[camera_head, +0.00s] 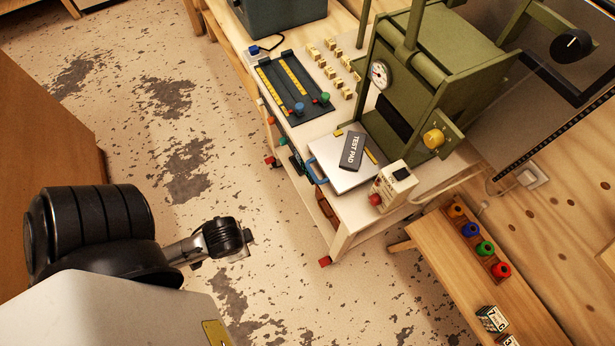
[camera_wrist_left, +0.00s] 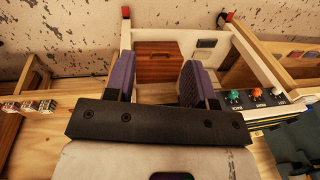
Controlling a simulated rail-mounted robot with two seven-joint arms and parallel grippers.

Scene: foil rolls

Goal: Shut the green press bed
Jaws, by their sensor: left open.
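The green press (camera_head: 420,75) stands on a white cart in the head view, with a gauge on its side. Its silver bed (camera_head: 342,178) sticks out of the front, with a blue handle (camera_head: 317,171) at its outer edge. A black test pad (camera_head: 352,151) lies on the bed. My left gripper (camera_wrist_left: 157,82) is open and empty in the wrist view, its two purple-padded fingers apart. One of my arms reaches in from the left in the head view, clear of the bed. I cannot make out its fingers there. The wrist view does not clearly show the press bed.
A white box with a red knob (camera_head: 393,187) stands beside the bed. A dark panel with sliders (camera_head: 293,88) and several small yellow blocks lie on the other side. A wooden bench (camera_head: 470,275) with coloured knobs is at the right. The floor before the cart is open.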

